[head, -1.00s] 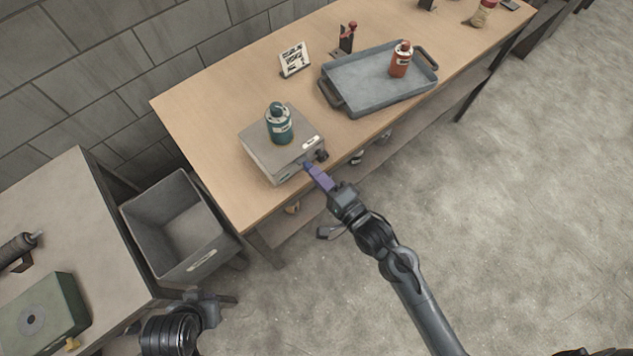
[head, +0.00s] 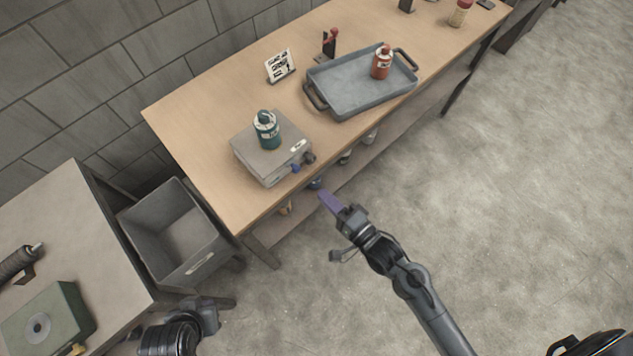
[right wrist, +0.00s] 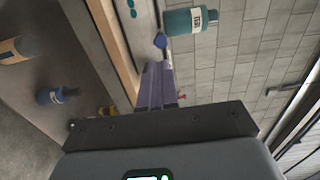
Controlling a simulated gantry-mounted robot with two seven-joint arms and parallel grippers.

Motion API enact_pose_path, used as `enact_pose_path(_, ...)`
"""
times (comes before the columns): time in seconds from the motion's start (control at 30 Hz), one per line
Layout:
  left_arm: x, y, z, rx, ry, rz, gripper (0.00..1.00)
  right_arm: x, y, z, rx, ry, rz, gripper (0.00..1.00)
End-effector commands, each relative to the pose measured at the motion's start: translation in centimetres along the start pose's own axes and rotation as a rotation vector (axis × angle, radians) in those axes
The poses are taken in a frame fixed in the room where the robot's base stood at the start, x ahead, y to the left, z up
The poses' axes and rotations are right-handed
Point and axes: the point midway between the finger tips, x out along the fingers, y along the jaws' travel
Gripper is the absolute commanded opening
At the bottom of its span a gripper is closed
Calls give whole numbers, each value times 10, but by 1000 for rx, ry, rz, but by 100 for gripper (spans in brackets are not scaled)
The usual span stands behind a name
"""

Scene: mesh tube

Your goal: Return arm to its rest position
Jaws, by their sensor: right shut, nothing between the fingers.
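My right gripper (head: 323,194) has purple fingers pressed together with nothing between them. It hangs over the floor side of the wooden table, just off the front edge, apart from the grey box (head: 262,166). The box has a blue knob (head: 295,168) and a dark knob (head: 309,158) on its front. In the right wrist view the shut fingers (right wrist: 156,85) point towards the blue knob (right wrist: 161,41), with a gap visible in the head view. A teal bottle (head: 267,131) stands upright on the box.
The wooden table (head: 190,125) also holds a blue-grey tray (head: 345,92) with a red bottle (head: 381,62) and a sign (head: 280,66). Bottles sit on its lower shelf. A grey bin (head: 200,262) stands at left.

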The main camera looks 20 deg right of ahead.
Motion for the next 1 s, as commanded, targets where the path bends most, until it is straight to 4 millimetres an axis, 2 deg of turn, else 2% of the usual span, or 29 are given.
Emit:
enact_pose_path(0.03, -2, 0, 0, -1, -2, 1, 0, -11, -1, 0, 0, 1, 1, 0)
enact_pose_path(0.2, -5, -1, -2, -2, 0, -1, 0, -40, 0, 0, 0, 0, 1, 0)
enact_pose_path(0.43, -7, -1, -3, -2, 0, -1, 0, -61, -1, 0, 1, 0, -2, 0)
enact_pose_path(0.57, -7, -1, -3, -1, 0, -1, 0, -61, -6, 0, -4, -3, -15, 0)
enact_pose_path(0.73, -7, -1, -3, -1, 0, -1, 0, -48, -40, -3, -49, 12, -27, 0)
enact_pose_path(0.9, -7, -1, -3, 0, 0, -2, 0, -42, -45, -15, -281, 47, 181, 0)
enact_pose_path(1.0, -7, -1, -3, 1, 0, -2, 0, -48, -41, -24, -465, 38, 360, 0)
